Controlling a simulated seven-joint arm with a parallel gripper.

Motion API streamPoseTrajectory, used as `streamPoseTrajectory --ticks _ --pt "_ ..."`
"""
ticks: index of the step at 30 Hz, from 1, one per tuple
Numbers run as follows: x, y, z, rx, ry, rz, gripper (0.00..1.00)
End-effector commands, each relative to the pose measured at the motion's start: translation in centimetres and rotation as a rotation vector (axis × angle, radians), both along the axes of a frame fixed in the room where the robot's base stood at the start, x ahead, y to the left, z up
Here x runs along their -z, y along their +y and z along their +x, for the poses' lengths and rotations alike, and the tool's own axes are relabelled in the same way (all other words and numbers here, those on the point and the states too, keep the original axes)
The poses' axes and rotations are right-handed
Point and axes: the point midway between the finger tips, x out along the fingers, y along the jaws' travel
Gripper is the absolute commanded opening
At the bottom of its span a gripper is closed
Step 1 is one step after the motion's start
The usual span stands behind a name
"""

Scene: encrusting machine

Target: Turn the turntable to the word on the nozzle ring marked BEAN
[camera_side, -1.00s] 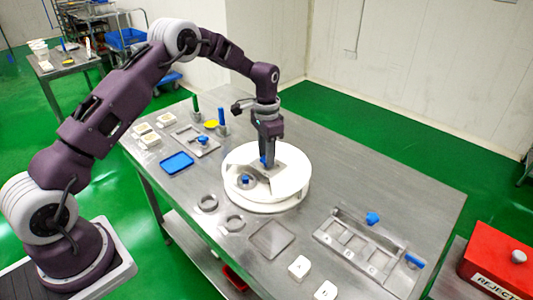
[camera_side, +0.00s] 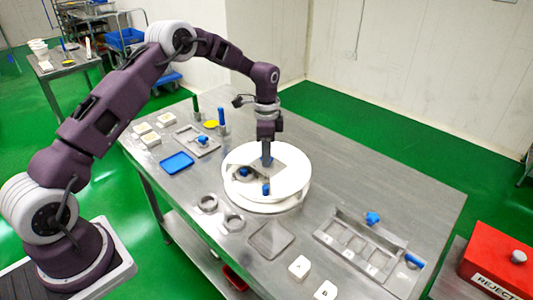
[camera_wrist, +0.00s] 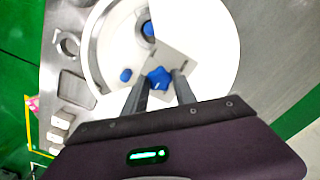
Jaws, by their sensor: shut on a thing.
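The white round turntable (camera_side: 292,187) stands on the steel table, and it also fills the upper middle of the wrist view (camera_wrist: 210,45). A blue star-shaped knob (camera_wrist: 158,78) sits on a grey plate (camera_wrist: 178,62) on it. My gripper (camera_wrist: 161,80) is shut on this knob, a finger on each side; in the side view, my gripper (camera_side: 267,158) points straight down over the turntable. Two other blue pieces, one round (camera_wrist: 148,29) and one smaller (camera_wrist: 125,75), show in the turntable's open sector. No word on a nozzle ring is readable.
Two grey rings (camera_side: 207,203) and a square plate (camera_side: 271,240) lie in front of the turntable. White lettered blocks (camera_side: 299,267), a slotted metal fixture (camera_side: 358,246) and a red REJECT box (camera_side: 500,262) are to the right. A blue tray (camera_side: 177,163) lies left. The table behind right is clear.

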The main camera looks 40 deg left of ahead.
Motion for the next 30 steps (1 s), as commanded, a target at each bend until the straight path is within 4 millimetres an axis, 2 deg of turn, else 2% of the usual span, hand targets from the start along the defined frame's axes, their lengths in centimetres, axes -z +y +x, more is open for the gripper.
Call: streamPoseTrajectory --ticks 30 --pt "-0.23 0.01 0.19 0.504 -0.007 0.001 0.0"
